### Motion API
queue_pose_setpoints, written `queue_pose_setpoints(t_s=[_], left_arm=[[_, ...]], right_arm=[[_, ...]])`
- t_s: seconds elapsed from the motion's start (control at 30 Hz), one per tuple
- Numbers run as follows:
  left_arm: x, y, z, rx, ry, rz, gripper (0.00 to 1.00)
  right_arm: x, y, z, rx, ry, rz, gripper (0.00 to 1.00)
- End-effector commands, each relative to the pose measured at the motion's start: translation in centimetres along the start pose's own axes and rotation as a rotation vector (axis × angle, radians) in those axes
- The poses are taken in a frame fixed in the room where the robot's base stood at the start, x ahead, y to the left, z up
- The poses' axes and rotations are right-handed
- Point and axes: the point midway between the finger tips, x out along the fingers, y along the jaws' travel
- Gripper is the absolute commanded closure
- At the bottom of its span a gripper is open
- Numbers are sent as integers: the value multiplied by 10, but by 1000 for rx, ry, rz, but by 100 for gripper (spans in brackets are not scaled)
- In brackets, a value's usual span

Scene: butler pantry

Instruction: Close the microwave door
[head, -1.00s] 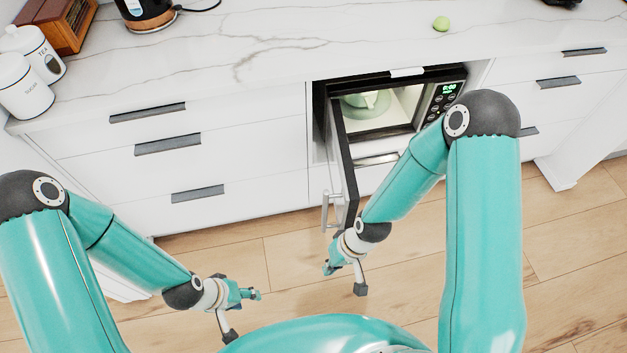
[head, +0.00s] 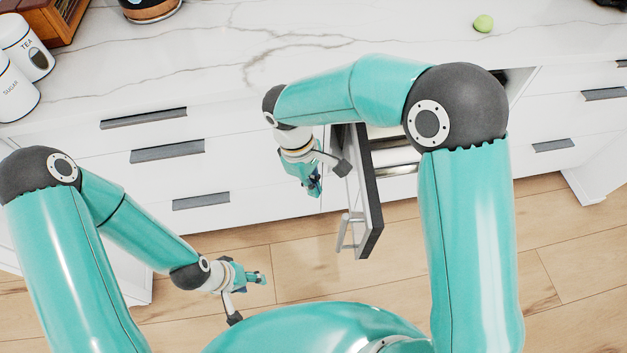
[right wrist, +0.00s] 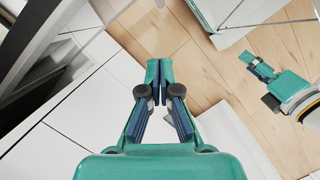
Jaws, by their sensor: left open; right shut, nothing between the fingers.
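The microwave door (head: 371,205) stands wide open, sticking out from the cabinet front toward me, with its handle (head: 345,236) on the left-facing side. The microwave body is mostly hidden behind my right arm. My right gripper (head: 315,188) is to the left of the door, on its outer, handle side. It is shut and empty; whether its wrist touches the door I cannot tell. In the right wrist view its fingers (right wrist: 159,82) are together with nothing between them. My left gripper (head: 262,278) is open and empty, low at the left, away from the door.
White drawers with dark handles (head: 168,151) line the front left of the door. A marble counter (head: 300,50) above carries a green ball (head: 484,24) and white canisters (head: 22,50). The wooden floor (head: 290,270) below is clear.

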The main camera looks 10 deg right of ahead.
Motion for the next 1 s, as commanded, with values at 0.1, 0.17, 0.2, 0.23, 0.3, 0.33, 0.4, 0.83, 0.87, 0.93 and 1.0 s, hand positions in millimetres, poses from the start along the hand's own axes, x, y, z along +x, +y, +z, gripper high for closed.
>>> queue_pose_setpoints(t_s=[0.1,0.17,0.2,0.23,0.3,0.33,0.4,0.83,0.87,0.93,1.0], left_arm=[[1,0,0,0,0,0,52],[1,0,0,0,0,0,52],[1,0,0,0,0,0,52],[1,0,0,0,0,0,52],[1,0,0,0,0,0,52],[-1,0,0,0,0,0,52],[-3,1,0,0,1,0,52],[-5,2,0,0,1,0,52],[-4,2,0,0,1,0,52],[-4,2,0,0,1,0,52],[-4,2,0,0,1,0,52]], right_arm=[[27,-1,1,-1,-6,-4,100],[40,-1,1,-1,-5,-3,100],[48,-1,1,0,-5,-4,100],[55,-1,1,-1,-6,-4,100],[68,-1,1,-1,-4,-4,100],[67,0,6,1,-2,-3,100],[68,0,17,1,-1,-2,100],[74,-1,39,0,1,-2,100],[74,-1,39,0,1,-2,100],[74,-1,39,0,1,-2,100],[74,-1,39,0,1,-2,100]])
